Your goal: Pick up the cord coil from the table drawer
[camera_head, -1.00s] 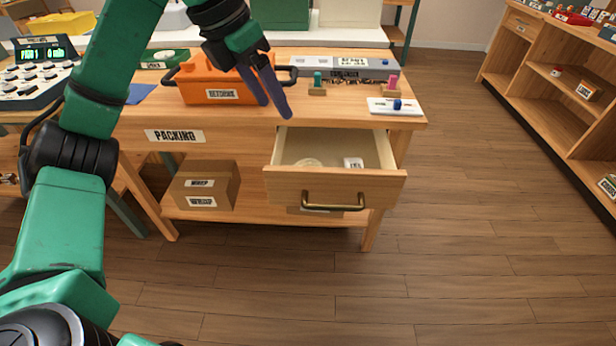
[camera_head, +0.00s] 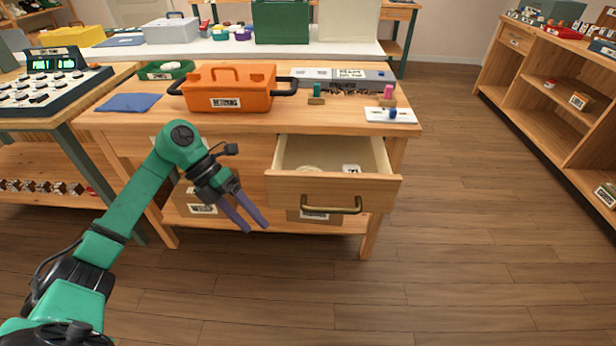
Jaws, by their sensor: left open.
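The table drawer (camera_head: 380,190) is pulled open at the front of the wooden table. A pale, rounded thing, which looks like the cord coil (camera_head: 309,168), lies inside it on the left, mostly hidden behind the drawer front. My left gripper (camera_head: 257,228) is open and empty. In the picture it is left of and below the drawer front, apart from it, with its fingers pointing down and to the right. My right gripper is not in view.
A small white labelled item (camera_head: 351,168) lies beside the coil in the drawer. An orange toolbox (camera_head: 228,88) stands on the table. A cardboard box (camera_head: 190,196) sits on the lower shelf behind my left gripper. The floor to the right is clear.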

